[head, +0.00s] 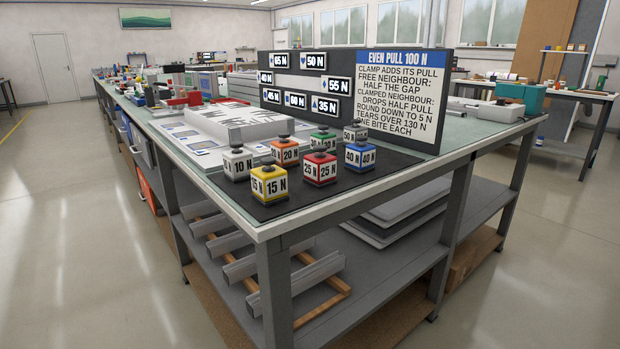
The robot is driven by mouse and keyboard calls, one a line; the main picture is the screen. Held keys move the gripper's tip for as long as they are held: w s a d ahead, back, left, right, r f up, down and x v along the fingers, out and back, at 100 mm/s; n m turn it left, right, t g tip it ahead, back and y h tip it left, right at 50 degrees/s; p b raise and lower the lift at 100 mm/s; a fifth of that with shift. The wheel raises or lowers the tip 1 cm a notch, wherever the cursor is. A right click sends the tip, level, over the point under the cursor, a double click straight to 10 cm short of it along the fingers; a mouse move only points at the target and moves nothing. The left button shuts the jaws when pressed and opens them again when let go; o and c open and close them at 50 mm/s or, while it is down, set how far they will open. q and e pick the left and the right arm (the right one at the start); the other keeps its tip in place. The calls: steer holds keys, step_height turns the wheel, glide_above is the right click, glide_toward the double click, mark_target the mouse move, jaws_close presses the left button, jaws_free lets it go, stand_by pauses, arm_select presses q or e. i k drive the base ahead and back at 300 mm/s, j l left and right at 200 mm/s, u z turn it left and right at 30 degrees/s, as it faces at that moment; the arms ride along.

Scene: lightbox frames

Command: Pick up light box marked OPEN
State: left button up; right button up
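No box with the word OPEN can be read in the head view. A flat white box-like panel (262,131) lies on the workbench (300,218), behind the small weights. Dark lettering shows on its top, too slanted for me to read. Whether it is the light box, I cannot tell. Neither of my grippers is in view.
Several coloured cubes with knobs, such as the yellow 15 N cube (269,186), stand on a dark mat (297,199) at the near corner. An upright board (347,97) with N plates and a text sign (402,100) stands behind. The floor (80,240) at left is clear.

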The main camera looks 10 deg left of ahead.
mark_target(191, 79)
steer(key=i+j, duration=0.15)
steer(key=j, duration=0.3)
steer(key=i+j, duration=0.15)
steer(key=j, duration=0.25)
steer(key=i+j, duration=0.15)
steer(key=j, duration=0.3)
steer(key=i+j, duration=0.15)
steer(key=j, duration=0.3)
steer(key=i+j, duration=0.15)
steer(key=j, duration=0.25)
steer(key=i+j, duration=0.15)
steer(key=j, duration=0.3)
steer(key=i+j, duration=0.15)
steer(key=j, duration=0.3)
steer(key=i+j, duration=0.15)
steer(key=j, duration=0.25)
